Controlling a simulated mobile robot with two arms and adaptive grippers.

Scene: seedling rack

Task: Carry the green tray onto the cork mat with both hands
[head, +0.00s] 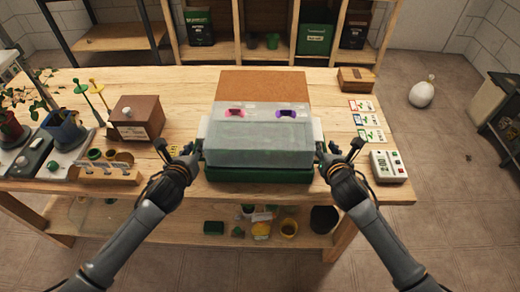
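The green tray (258,174) sits at the front edge of the wooden table, under a clear, cloudy cover (262,145) with a pink and a purple marking on top. The brown cork mat (263,84) lies flat behind it, its near part hidden by the cover. My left gripper (185,152) is at the tray's left side, and my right gripper (334,152) is at its right side. Both are close to the tray's ends. The fingers are small and dark, so I cannot tell whether they grip the tray.
A brown box (137,117), a wooden rack (106,170) and potted plants (62,127) stand on the left. Cards (366,119), a wooden box (356,79) and a white timer-like device (388,166) are on the right. Bare tabletop lies beside the mat.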

